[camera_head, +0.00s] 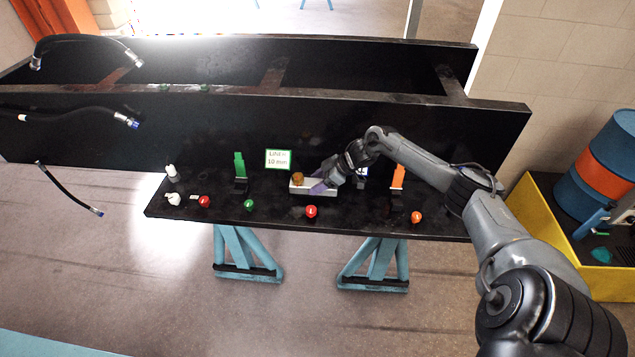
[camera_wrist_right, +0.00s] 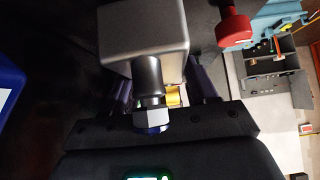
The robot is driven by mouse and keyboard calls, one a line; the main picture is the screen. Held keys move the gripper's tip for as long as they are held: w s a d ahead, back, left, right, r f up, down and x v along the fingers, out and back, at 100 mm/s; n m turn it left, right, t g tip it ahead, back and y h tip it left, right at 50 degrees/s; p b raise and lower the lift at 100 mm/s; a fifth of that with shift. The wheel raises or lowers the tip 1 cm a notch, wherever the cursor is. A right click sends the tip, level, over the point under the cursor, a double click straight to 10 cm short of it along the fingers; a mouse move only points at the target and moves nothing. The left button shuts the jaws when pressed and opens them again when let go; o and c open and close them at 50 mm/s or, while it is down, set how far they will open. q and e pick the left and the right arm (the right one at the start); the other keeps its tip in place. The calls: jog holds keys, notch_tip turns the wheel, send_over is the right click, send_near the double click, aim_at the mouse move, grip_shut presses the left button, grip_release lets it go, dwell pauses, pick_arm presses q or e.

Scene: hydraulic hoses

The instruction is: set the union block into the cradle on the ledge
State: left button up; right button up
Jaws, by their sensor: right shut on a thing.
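The union block (camera_wrist_right: 146,45) is a grey metal box with a metal fitting on its near side in the right wrist view. My right gripper (camera_wrist_right: 163,92) has its purple fingers on either side of the block's near end, shut on it. In the head view the right gripper (camera_head: 318,187) is low over the ledge (camera_head: 270,222), at a pale metal bar-shaped body (camera_head: 298,190) with a brass-coloured piece (camera_head: 298,177) on top. I cannot make out the cradle apart from this body, nor whether the block touches the ledge. My left gripper is out of view.
A green upright (camera_head: 240,164) and an orange upright (camera_head: 398,177) stand on the ledge. Red (camera_head: 311,211), green (camera_head: 249,205) and orange (camera_head: 417,217) knobs line its front. A sign (camera_head: 278,160) stands behind. Black hoses (camera_head: 75,115) hang at left.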

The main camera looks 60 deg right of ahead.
jog(key=shift+f, duration=0.2)
jog(key=shift+f+b, duration=0.75)
jog(key=shift+f, duration=0.2)
jog(key=shift+r, duration=0.2)
jog(key=shift+r+p, duration=0.7)
jog(key=shift+p, duration=0.2)
dwell(0.4)
dwell(0.4)
jog(key=shift+p, duration=0.35)
dwell(0.4)
